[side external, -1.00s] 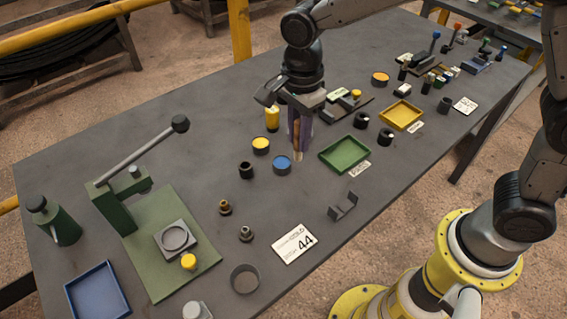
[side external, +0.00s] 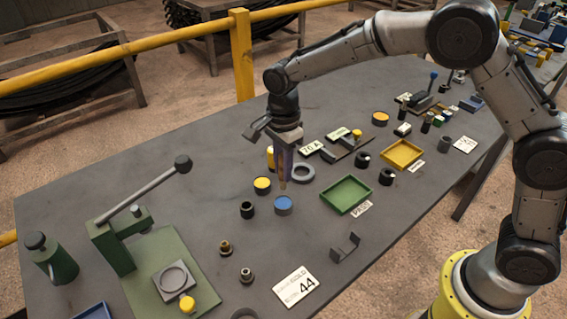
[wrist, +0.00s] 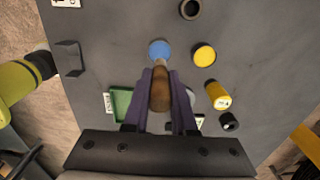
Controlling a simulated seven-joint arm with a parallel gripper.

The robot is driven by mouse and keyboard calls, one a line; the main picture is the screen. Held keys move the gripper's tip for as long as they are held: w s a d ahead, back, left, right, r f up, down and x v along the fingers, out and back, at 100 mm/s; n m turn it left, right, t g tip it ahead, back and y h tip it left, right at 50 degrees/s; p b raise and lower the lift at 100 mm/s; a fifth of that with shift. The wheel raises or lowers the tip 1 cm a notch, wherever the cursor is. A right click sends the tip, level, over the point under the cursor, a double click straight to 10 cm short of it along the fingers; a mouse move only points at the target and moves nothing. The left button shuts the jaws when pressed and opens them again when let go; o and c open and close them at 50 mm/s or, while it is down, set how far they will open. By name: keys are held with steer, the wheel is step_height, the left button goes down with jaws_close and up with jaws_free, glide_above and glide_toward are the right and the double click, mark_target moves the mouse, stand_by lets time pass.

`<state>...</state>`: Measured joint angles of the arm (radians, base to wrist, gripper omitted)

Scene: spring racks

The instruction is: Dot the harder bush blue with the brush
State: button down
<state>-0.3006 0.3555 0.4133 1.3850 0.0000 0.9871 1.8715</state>
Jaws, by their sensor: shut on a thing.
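My gripper (side external: 281,166) is shut on the brush (wrist: 160,92), which has a brown wooden handle and points down. The brush's lower end hangs just above the blue paint pot (side external: 283,205); a small gap seems to show, though contact is hard to judge. In the wrist view the blue pot (wrist: 159,50) lies just beyond the fingertips. Two dark round pieces, possibly the bushes, stand right of the green tray: one farther back (side external: 362,160), one nearer (side external: 387,179). I cannot tell which is harder. A card reading "76 A" (side external: 312,148) stands behind the grey ring (side external: 302,173).
A yellow pot (side external: 262,186) and a black cup (side external: 247,210) stand close left of the blue pot. The green tray (side external: 346,195) is to its right, a yellow tray (side external: 402,154) beyond. A lever press (side external: 120,240) stands left. Bare table lies in front of the blue pot.

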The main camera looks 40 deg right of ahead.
mark_target(283, 188)
steer(key=shift+f, duration=2.3)
steer(key=shift+s+f, duration=0.1)
steer(key=shift+f, duration=0.5)
stand_by(0.4)
steer(key=shift+r, duration=3.6)
